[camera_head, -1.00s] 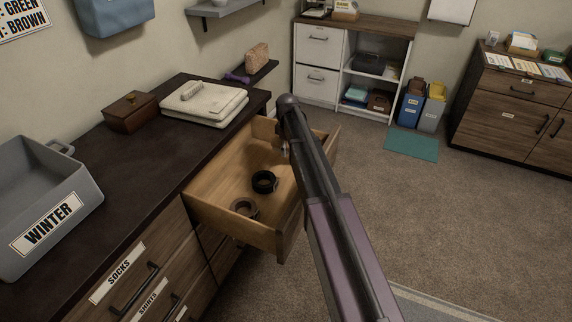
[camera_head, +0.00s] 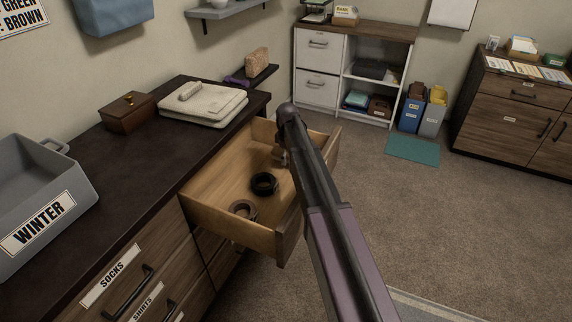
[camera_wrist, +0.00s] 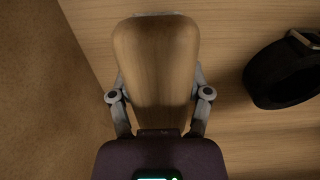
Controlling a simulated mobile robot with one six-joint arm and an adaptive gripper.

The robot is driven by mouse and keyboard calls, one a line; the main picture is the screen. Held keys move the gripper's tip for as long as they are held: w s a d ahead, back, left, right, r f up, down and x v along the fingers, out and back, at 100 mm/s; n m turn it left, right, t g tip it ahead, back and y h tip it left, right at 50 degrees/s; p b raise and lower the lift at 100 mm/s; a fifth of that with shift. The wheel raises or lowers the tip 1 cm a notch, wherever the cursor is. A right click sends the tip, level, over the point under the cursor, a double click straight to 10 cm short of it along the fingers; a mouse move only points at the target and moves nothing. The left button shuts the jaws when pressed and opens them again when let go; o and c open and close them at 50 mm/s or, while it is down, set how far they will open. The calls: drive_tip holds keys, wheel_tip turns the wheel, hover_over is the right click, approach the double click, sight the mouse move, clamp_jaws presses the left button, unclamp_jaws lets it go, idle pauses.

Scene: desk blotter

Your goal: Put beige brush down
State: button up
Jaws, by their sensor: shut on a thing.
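The beige brush (camera_wrist: 156,60), with a smooth wooden oval back, is between the fingers of my gripper (camera_wrist: 159,92) in the wrist view. My gripper is shut on it. Below it is the pale wooden floor of the open drawer (camera_head: 221,186). In the head view my gripper (camera_head: 280,156) is inside the drawer near its far right part, and my arm hides much of it. The brush is hard to make out there. I cannot tell whether the brush touches the drawer floor.
A black rolled belt (camera_head: 264,184) lies in the drawer and also shows right of the brush in the wrist view (camera_wrist: 284,74). A brown rolled belt (camera_head: 243,208) lies nearer the drawer front. A grey WINTER bin (camera_head: 82,188), a wooden box (camera_head: 127,113) and folded cloth (camera_head: 205,106) stand on the dresser.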

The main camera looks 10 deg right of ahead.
drive_tip(key=shift+f+b, duration=0.7)
drive_tip(key=shift+f, duration=0.35)
drive_tip(key=shift+f, duration=0.2)
drive_tip(key=o, duration=1)
drive_tip(key=shift+r, duration=0.15)
wheel_tip(320, 180, up, 12)
drive_tip(key=p, duration=1.2)
drive_tip(key=shift+r, duration=0.1)
